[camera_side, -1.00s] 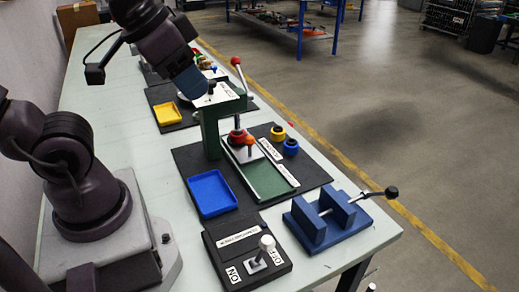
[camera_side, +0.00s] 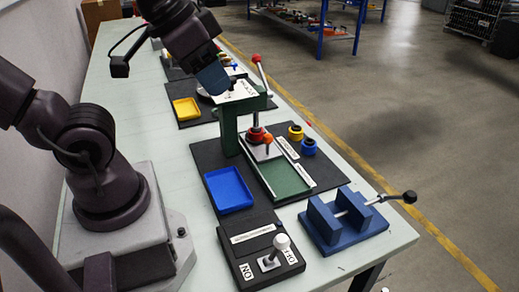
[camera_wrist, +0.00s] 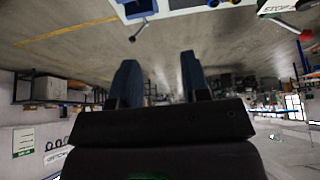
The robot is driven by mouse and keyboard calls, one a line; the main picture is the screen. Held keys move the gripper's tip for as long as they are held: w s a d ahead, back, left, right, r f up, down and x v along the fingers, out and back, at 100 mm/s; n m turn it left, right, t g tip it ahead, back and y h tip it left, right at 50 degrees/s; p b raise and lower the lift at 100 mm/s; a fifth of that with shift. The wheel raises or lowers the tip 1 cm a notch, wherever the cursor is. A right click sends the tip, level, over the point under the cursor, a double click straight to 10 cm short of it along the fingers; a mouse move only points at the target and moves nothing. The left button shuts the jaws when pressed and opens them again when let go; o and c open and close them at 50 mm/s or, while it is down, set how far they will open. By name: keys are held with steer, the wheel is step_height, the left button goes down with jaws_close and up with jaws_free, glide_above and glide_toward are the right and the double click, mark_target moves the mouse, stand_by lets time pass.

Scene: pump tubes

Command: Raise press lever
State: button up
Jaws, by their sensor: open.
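The press lever (camera_side: 262,75) is a grey rod with a red ball knob, on the right side of the green press (camera_side: 229,130). It stands up, leaning slightly, with the knob above the press head. In the wrist view, a red-knobbed lever (camera_wrist: 290,27) shows at the upper right, apart from my fingers. My gripper (camera_side: 213,80) is above and left of the press head, not touching the lever. Its two blue fingers are apart and empty in the wrist view (camera_wrist: 160,80). The side view shows the fingers overlapping, and the lever's pivot is hard to make out.
A blue tray (camera_side: 229,189), a switch box with a white knob (camera_side: 281,242) and a blue vise (camera_side: 342,220) stand nearer the camera. Yellow and blue rings (camera_side: 308,146) lie right of the press. A yellow tray (camera_side: 186,108) is behind. The table's right edge is close.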

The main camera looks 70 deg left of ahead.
steer(key=shift+o, duration=1.3)
steer(key=shift+a, duration=0.2)
steer(key=n+g+y, duration=0.1)
steer(key=n+g, duration=0.1)
steer(key=n, duration=1.9)
glide_toward(256, 57)
steer(key=a, duration=0.1)
steer(key=x, duration=1.2)
steer(key=shift+w+f, duration=0.2)
steer(key=shift+f, duration=0.1)
